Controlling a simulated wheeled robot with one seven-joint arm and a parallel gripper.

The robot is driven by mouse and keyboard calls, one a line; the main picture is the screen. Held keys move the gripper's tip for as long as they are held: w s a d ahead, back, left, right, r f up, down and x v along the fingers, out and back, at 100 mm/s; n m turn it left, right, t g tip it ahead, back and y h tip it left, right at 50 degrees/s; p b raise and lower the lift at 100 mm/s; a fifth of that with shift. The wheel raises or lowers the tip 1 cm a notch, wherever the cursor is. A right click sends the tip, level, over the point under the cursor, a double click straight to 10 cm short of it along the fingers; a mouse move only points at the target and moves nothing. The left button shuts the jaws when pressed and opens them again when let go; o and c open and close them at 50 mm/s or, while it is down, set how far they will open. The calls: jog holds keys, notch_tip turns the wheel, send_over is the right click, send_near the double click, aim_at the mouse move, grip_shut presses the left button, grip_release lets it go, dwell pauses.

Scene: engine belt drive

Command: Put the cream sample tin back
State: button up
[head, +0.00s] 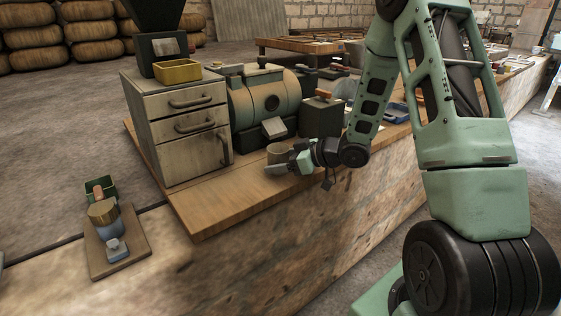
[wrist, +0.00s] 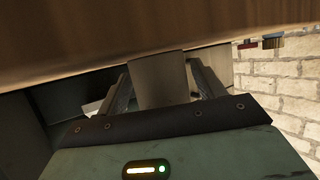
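The cream sample tin (head: 277,153) is a small tan-cream cylinder. It appears upright at the bench's near side, in front of the green machine. My gripper (head: 283,164) comes in from the right, low over the bench, with its fingers around the tin. In the wrist view the tin (wrist: 158,80) sits between the two fingers of my gripper (wrist: 160,82), with the wooden bench (wrist: 120,35) across the top of the picture. The fingertips lie very close to its sides; whether they press on it is unclear.
A drawer cabinet (head: 178,125) with a yellow tray (head: 178,71) on top stands left of the green machine (head: 265,100). A dark box (head: 321,118) stands right of the machine. A board (head: 119,250) with a jar lies at lower left. The bench's front left (head: 205,205) is clear.

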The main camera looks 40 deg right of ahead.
jog(key=shift+r, duration=0.25)
jog(key=p+v, duration=0.2)
jog(key=v, duration=1)
jog(key=shift+f, duration=0.1)
